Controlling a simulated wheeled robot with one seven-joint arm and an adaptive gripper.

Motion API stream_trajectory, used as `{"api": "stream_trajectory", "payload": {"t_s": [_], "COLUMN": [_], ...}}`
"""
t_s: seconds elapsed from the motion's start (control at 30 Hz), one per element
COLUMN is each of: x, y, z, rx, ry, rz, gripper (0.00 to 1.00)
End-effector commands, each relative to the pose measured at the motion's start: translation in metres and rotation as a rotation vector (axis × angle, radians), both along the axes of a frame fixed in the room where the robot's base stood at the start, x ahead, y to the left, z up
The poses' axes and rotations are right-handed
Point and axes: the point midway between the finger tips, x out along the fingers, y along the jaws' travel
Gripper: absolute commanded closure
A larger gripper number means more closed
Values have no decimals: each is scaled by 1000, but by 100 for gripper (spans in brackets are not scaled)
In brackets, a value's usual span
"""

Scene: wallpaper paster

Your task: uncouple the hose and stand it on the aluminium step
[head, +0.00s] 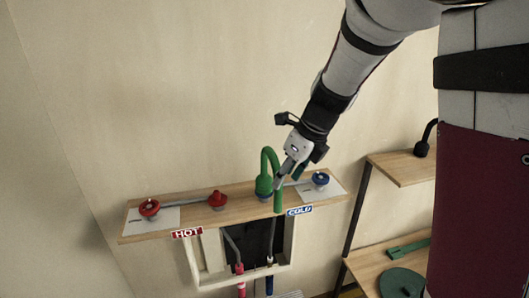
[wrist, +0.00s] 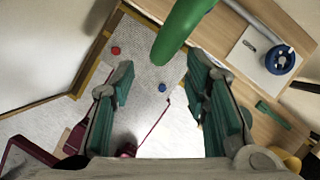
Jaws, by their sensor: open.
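The green hose (head: 277,165) stands as an arch on the wooden wall shelf. Its thicker green end sits at a blue fitting (head: 262,195), and its other end hangs over the shelf's front edge. In the wrist view the hose (wrist: 182,30) crosses the top, just beyond the fingertips. My gripper (head: 290,176) is open beside the right leg of the hose; its green-padded fingers (wrist: 160,78) have nothing between them. Far below in the wrist view is a grey textured plate (wrist: 145,62), apparently the aluminium step, with a red and a blue spot on it.
The shelf (head: 240,200) carries red valves (head: 149,208) on the HOT side and a blue valve (head: 320,179) on the COLD side. An open wall recess (head: 262,240) with pipes lies below. A wooden rack (head: 400,167) stands at right, with green items on its lower board.

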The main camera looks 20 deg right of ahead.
Motion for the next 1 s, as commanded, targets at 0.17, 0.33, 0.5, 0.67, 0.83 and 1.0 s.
{"api": "stream_trajectory", "payload": {"t_s": [0.17, 0.33, 0.5, 0.67, 0.83, 1.0], "x": [12, 17, 19, 19, 19, 19], "y": [7, 11, 12, 13, 13, 13], "z": [-31, -48, -55, -56, -56, -56], "rx": [-1, 0, -1, -1, -1, -1], "ry": [2, 1, -1, -1, 0, -1], "rz": [0, 1, 1, 1, 2, 1], "gripper": [58, 58, 58, 58, 67, 100]}}
